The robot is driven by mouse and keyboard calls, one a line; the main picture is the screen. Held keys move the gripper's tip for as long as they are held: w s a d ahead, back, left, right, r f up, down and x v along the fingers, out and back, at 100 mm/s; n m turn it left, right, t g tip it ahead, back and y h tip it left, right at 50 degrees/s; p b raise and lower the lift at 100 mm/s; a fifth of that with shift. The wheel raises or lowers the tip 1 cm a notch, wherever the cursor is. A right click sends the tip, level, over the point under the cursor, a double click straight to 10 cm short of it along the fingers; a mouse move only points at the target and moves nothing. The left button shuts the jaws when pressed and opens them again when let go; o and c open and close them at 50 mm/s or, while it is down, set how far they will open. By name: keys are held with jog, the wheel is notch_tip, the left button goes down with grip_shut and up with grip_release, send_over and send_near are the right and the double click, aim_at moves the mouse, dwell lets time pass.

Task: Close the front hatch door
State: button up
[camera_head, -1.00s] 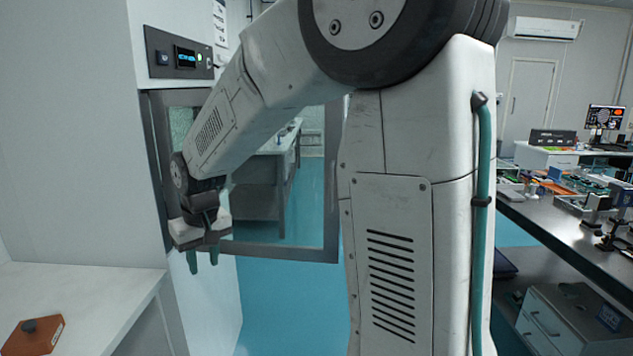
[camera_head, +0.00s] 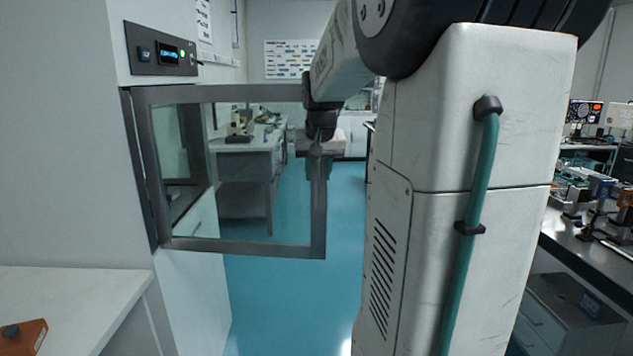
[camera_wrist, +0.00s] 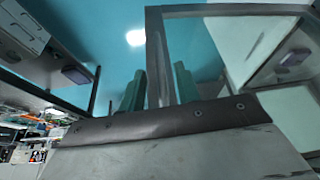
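The front hatch door (camera_head: 318,215) is a grey metal frame with a clear pane. It stands swung open from the white cabinet, hinged at its left side in the head view. My gripper (camera_head: 319,172) is at the door's free right edge, at upper mid-height. In the wrist view, the door's frame (camera_wrist: 154,50) runs between the two teal fingers of my gripper (camera_wrist: 160,90), which stand apart on either side of it. I see no clear grip on the frame; contact with either finger is hard to tell.
The hatch opening (camera_head: 185,165) shows behind the door's left part. A control panel (camera_head: 160,50) is above it. A white counter (camera_head: 70,290) with an orange-brown object (camera_head: 25,338) is at lower left. A dark workbench (camera_head: 590,250) is at right. Blue floor (camera_head: 275,300) is clear below the door.

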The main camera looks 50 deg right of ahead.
aim_at(317, 179)
jog(key=shift+x, duration=1.75)
grip_shut()
jog(key=shift+a, duration=0.2)
jog(key=shift+d, duration=0.15)
